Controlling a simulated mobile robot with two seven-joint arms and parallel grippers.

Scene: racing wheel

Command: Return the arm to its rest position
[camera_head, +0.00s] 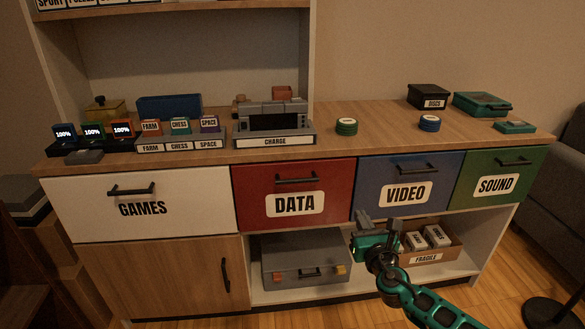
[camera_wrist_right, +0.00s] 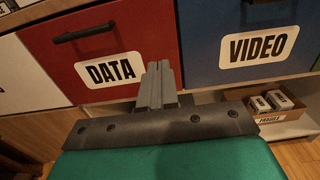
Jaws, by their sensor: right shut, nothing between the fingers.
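My right gripper (camera_head: 364,218) is in front of the cabinet, below the blue VIDEO drawer and close to the open lower shelf. Its teal arm comes in from the lower right. In the right wrist view the two grey fingers (camera_wrist_right: 157,88) are together, with nothing between them, pointing toward the red DATA drawer (camera_wrist_right: 88,55). My left gripper is not in either view.
The white GAMES (camera_head: 190,202), red DATA (camera_head: 270,178), blue VIDEO (camera_head: 375,178) and green SOUND (camera_head: 520,162) drawers look shut. A grey case (camera_head: 290,262) and a FRAGILE box (camera_head: 452,248) sit on the lower shelf. A grey sofa (camera_head: 560,185) stands at right.

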